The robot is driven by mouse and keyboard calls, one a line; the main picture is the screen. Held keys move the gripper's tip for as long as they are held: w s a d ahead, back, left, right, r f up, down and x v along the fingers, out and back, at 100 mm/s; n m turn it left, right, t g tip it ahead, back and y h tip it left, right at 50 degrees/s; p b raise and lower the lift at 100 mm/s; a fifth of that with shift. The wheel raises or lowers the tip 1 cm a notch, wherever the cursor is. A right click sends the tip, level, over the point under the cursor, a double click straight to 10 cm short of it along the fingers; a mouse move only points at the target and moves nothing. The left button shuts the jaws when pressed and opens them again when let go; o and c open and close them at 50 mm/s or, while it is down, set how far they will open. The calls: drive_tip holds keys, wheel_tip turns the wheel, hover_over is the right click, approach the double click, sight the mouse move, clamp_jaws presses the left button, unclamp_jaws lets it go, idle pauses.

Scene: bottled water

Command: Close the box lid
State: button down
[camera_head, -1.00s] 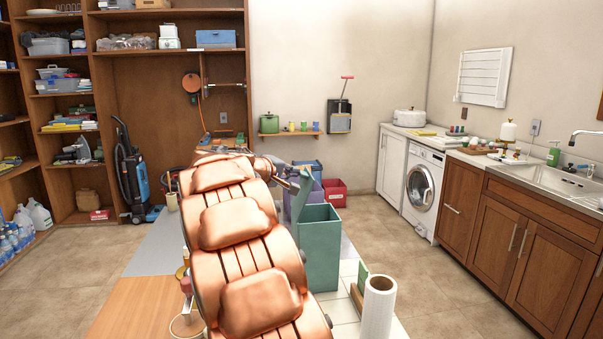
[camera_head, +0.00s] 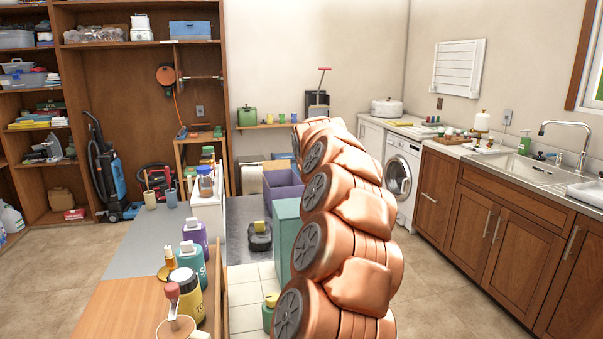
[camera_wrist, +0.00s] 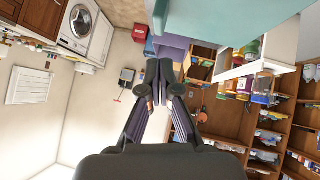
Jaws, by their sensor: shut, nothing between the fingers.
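In the head view a tall teal box (camera_head: 286,238) stands on the floor, largely hidden behind my arm. Its visible top edge looks flat; the lid cannot be made out clearly there. The wrist view is upside down and shows a large teal surface (camera_wrist: 235,22) close by at the top, probably part of the box or its lid. My gripper (camera_wrist: 160,70) is shut and empty, just beside that teal surface in the picture. I cannot tell whether they touch. In the head view my gripper is hidden behind my own arm.
A purple bin (camera_head: 282,188) is behind the teal box. A washing machine (camera_head: 402,178) and cabinets (camera_head: 498,225) line the right. Open floor (camera_head: 440,290) lies between.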

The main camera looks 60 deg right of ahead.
drive_tip(key=shift+s+d+f+m+t+y+p, duration=0.1)
drive_tip(key=shift+s+d+f+m+t+y, duration=0.2)
drive_tip(key=shift+f, duration=0.25)
drive_tip(key=shift+s+d+f+m+t+y+p, duration=0.15)
drive_tip(key=shift+d+f+t+y, duration=0.15)
drive_tip(key=shift+f, duration=0.25)
drive_tip(key=shift+s+d+f+m+t+y+p, duration=0.1)
drive_tip(key=shift+s+d+f+m+t+y, duration=0.15)
drive_tip(key=shift+f, duration=0.3)
drive_tip(key=shift+w+a+f+b, duration=0.1)
drive_tip(key=shift+a+f+b, duration=0.1)
drive_tip(key=shift+f+b, duration=0.15)
drive_tip(key=shift+w+a+f+b, duration=0.15)
drive_tip(key=shift+w+a+b, duration=0.25)
drive_tip(key=shift+a+b, duration=0.2)
drive_tip(key=shift+w+r+y, duration=0.1)
drive_tip(key=shift+r+y, duration=0.15)
drive_tip(key=shift+r, duration=0.2)
drive_tip(key=r, duration=0.1)
drive_tip(key=r+p, duration=0.1)
drive_tip(key=r, duration=0.2)
drive_tip(key=shift+s+d+r, duration=0.2)
drive_tip(key=shift+s+d, duration=0.05)
drive_tip(key=shift+s, duration=0.15)
drive_tip(key=b+v, duration=0.1)
drive_tip(key=v, duration=0.8)
drive_tip(key=shift+s+a+b, duration=0.15)
drive_tip(key=shift+a+b, duration=0.1)
drive_tip(key=shift+b, duration=0.15)
